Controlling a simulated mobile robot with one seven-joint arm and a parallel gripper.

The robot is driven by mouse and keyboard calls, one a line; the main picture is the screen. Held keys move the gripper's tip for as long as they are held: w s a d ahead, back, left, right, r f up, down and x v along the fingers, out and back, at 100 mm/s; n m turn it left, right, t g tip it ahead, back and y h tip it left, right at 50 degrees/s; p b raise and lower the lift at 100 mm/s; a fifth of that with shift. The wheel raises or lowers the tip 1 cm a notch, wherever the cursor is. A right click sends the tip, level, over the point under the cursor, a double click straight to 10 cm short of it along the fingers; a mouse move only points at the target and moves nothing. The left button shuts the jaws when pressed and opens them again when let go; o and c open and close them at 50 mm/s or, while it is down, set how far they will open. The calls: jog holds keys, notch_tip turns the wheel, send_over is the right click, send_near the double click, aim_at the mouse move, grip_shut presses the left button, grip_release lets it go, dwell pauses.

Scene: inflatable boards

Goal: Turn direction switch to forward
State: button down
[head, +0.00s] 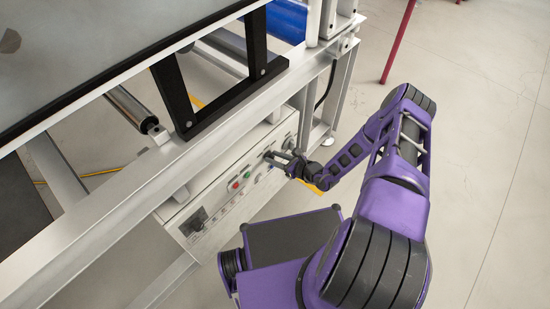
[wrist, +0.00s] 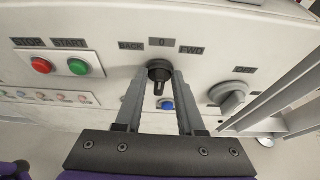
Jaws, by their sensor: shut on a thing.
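The direction switch (wrist: 158,68) is a black knob on the light grey control panel (wrist: 112,52) in the wrist view. Labels BACK, 0 and FWD (wrist: 191,50) are set around its top, with FWD on the right. My gripper (wrist: 160,77) has one finger on each side of the knob and is shut on it. The narrow part of the knob points down between the fingers, roughly in line with the 0. In the head view my gripper (head: 277,159) reaches the panel's right part, and the knob is too small to make out clearly.
A red STOP button (wrist: 41,66) and a green START button (wrist: 78,67) sit left of the switch. A blue button (wrist: 167,105) is just below, and a grey rotary switch (wrist: 233,97) is to the right. A metal frame beam (head: 110,190) runs above the panel.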

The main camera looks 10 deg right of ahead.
jog(key=shift+w+d+f+m+g+y+b, duration=0.2)
jog(key=shift+m+y, duration=0.35)
jog(key=shift+m, duration=0.4)
jog(key=shift+s+d+m+g+y, duration=0.1)
jog(key=shift+m+g+y, duration=0.25)
jog(key=shift+m+y, duration=0.45)
jog(key=shift+w+d+f+m+g+y+b, duration=0.15)
jog(key=shift+m+g+y, duration=0.15)
jog(key=shift+m, duration=0.85)
jog(key=shift+r, duration=0.1)
jog(key=c, duration=0.9)
grip_release()
jog(key=shift+o, duration=0.2)
jog(key=shift+y, duration=0.25)
jog(key=p+v, duration=0.1)
jog(key=v, duration=1.6)
jog(key=shift+s+r, duration=0.15)
